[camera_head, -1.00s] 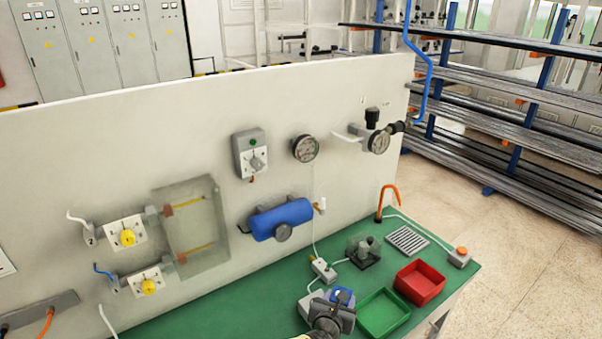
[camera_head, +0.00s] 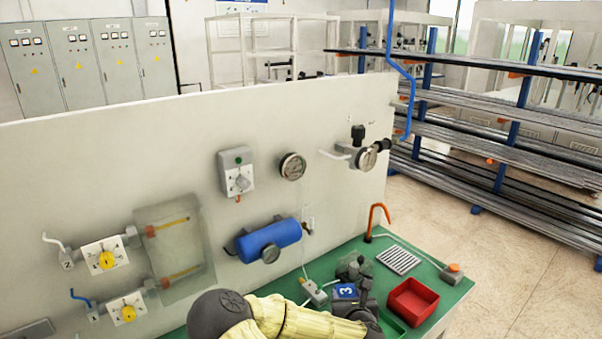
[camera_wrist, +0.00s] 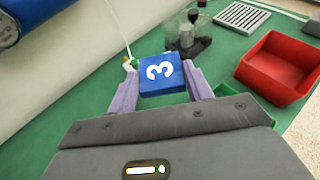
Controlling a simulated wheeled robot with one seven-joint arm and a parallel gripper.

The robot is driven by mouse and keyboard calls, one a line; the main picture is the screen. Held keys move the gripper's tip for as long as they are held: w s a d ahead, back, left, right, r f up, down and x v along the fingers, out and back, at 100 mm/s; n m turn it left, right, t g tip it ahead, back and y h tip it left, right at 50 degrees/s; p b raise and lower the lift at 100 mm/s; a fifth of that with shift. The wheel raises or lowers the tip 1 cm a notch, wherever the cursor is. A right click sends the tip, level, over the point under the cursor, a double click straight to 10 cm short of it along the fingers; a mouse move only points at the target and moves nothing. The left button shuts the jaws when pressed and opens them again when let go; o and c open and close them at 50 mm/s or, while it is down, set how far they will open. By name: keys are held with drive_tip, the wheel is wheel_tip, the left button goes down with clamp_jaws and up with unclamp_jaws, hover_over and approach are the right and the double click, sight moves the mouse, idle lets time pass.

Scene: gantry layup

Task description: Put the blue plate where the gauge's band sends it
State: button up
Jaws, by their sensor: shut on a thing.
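In the head view the plate (camera_head: 345,291) is above the green bench, left of the red tray (camera_head: 413,301). The green tray (camera_wrist: 263,112) is mostly hidden behind my gripper in the wrist view; in the head view only a piece shows. A round gauge (camera_head: 292,166) is on the upright panel, and a second gauge (camera_head: 366,158) is on the valve fitting to its right. Their needles and bands are too small to read.
A dark device with glass parts (camera_wrist: 187,37) stands just beyond the plate. A grey slotted grate (camera_head: 398,261), an orange hook (camera_head: 377,220) and a box with an orange button (camera_head: 452,273) are toward the bench's far right. A blue cylinder (camera_head: 270,240) juts from the panel.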

drive_tip(key=shift+w, duration=0.1)
drive_tip(key=shift+d+f+m+h+b, duration=0.15)
drive_tip(key=shift+d+m+h+b, duration=0.35)
drive_tip(key=shift+d+h, duration=0.1)
drive_tip(key=s+d+f+m+g+h+b, duration=0.1)
drive_tip(key=s+d+m+g+h+b, duration=0.3)
drive_tip(key=m+h, duration=0.6)
drive_tip(key=shift+s+d+f+g+b, duration=0.25)
drive_tip(key=shift+s+g+b, duration=0.4)
drive_tip(key=shift+g, duration=0.35)
drive_tip(key=shift+f, duration=3.05)
drive_tip(key=shift+f, duration=1.95)
